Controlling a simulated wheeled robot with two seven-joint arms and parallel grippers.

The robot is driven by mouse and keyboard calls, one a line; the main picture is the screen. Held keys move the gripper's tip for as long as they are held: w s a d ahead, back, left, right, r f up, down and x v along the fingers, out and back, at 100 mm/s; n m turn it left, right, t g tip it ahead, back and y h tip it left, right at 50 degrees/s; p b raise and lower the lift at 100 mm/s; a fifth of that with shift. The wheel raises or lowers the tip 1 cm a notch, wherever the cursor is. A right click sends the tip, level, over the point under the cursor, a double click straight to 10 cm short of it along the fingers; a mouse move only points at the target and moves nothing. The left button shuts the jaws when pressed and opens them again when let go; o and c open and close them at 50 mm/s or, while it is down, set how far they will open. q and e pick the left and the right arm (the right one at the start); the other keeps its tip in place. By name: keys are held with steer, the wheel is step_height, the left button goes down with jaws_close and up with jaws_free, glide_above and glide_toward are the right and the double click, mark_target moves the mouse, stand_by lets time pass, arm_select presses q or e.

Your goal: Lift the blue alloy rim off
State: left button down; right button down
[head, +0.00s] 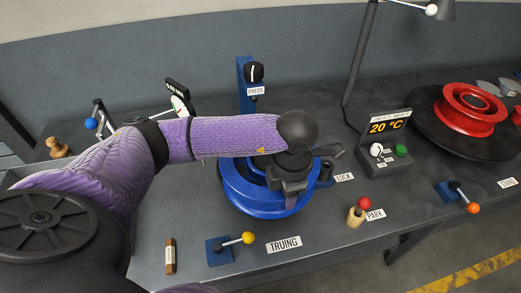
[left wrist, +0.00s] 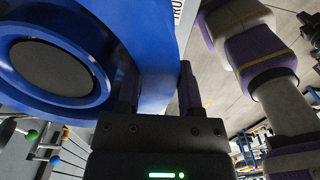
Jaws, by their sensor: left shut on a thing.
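The blue alloy rim (head: 250,206) lies flat at the middle of the bench, in front of the blue post with the PRESS knob (head: 254,73). My left gripper (head: 290,196) reaches over it from the left and points down at its right front part. In the left wrist view the rim (left wrist: 150,25) fills the upper left, with a dark round centre. The two fingers of my left gripper (left wrist: 158,92) stand on either side of its blue wall, shut on it. My forearm and wrist hide the rim's back and middle in the head view. My right gripper is not seen.
A control box (head: 385,150) reading 20 °C stands right of the rim, with a lamp behind. A red-knobbed PARK peg (head: 358,212) and a yellow-knobbed TRUING lever (head: 232,244) stand in front. A red rim (head: 468,112) sits on a black disc at right.

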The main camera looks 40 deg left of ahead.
arm_select(q)
steer(key=shift+s+d+r+p, duration=0.25)
steer(key=shift+d+r+p, duration=0.1)
steer(key=shift+r+p, duration=0.2)
steer(key=s+d+r+p, duration=0.2)
steer(key=d+r+p, duration=0.1)
steer(key=shift+s, duration=0.35)
steer(key=shift+f, duration=0.1)
